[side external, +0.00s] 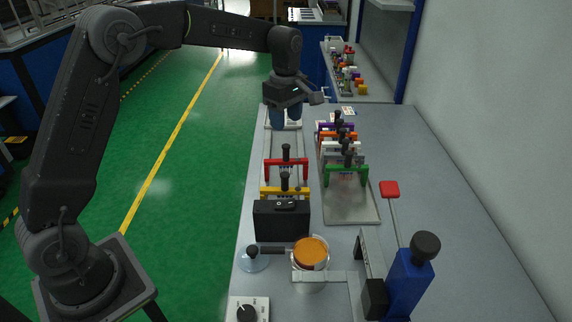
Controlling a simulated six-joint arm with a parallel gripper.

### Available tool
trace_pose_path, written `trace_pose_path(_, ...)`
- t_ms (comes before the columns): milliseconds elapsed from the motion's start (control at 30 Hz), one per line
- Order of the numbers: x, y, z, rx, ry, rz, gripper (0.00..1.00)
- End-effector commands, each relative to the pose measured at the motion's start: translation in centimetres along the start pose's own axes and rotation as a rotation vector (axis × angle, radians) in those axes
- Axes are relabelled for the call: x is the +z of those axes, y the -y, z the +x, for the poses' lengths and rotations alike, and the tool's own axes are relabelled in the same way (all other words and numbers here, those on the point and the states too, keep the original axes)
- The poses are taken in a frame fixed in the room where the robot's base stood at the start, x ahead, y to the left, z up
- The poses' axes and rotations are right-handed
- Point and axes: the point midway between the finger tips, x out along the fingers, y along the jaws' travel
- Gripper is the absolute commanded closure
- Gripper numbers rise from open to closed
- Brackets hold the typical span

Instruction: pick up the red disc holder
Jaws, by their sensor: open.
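The red disc holder (272,164) is a red bracket with an upright black knob on its middle. It stands in the left row on the bench, just behind a yellow holder (270,191). My gripper (286,122) hangs fingers down at the far end of this row, behind the red holder in the picture. Its blue fingers are apart and nothing shows between them. It does not touch the red holder.
A metal tray (352,211) to the right carries several holders, with a green one (346,171) nearest. A black box (281,222) stands before the yellow holder.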

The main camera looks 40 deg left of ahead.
Motion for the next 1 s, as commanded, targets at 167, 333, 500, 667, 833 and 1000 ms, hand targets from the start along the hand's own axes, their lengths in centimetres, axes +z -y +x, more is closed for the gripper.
trace_pose_path(167, 0.0, 0.0, 3.1, -0.002, 0.0, 0.002, 0.49)
trace_pose_path(333, 0.0, 0.1, 4.3, -0.001, 0.0, 0.002, 0.49)
trace_pose_path(500, 0.1, 0.1, 6.2, -0.003, 0.0, 0.003, 0.49)
trace_pose_path(667, 0.2, 0.1, 8.4, -0.001, 0.001, 0.002, 0.49)
trace_pose_path(833, 0.2, 0.1, 9.4, 0.002, 0.001, 0.003, 0.49)
trace_pose_path(1000, 0.2, 0.1, 9.4, 0.003, 0.001, 0.003, 0.49)
